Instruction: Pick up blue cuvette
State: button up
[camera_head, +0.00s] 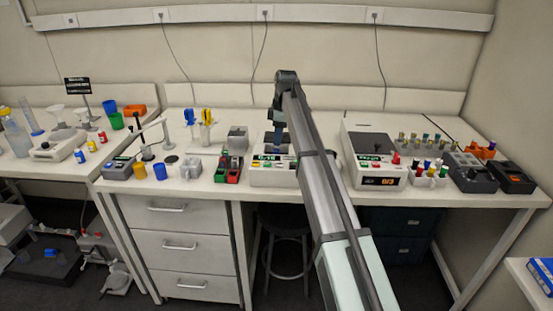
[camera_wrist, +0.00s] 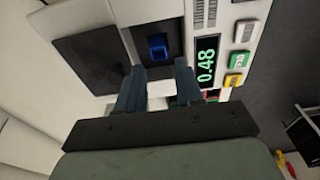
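The blue cuvette (camera_wrist: 157,46) sits in the dark well of a white instrument (camera_wrist: 131,48) whose green display reads 0.48. In the wrist view my gripper (camera_wrist: 158,72) has its two dark blue fingers spread apart, with nothing between them. The fingertips lie just below the cuvette in the picture, and the cuvette lines up with the gap. In the head view my gripper (camera_head: 278,142) points down over the instrument (camera_head: 270,180). I cannot make out the cuvette there.
A red and green rack (camera_head: 228,168) stands left of the instrument. A larger device with a dark top (camera_head: 372,145) stands to the right, near my arm. Farther right are small coloured bottles (camera_head: 430,170). Blue and yellow pipettes (camera_head: 198,118) stand at the back left.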

jog(key=shift+w+a+f, duration=0.1)
jog(key=shift+f, duration=1.2)
jog(key=shift+a+f, duration=0.1)
jog(key=shift+f, duration=1.2)
jog(key=c, duration=0.6)
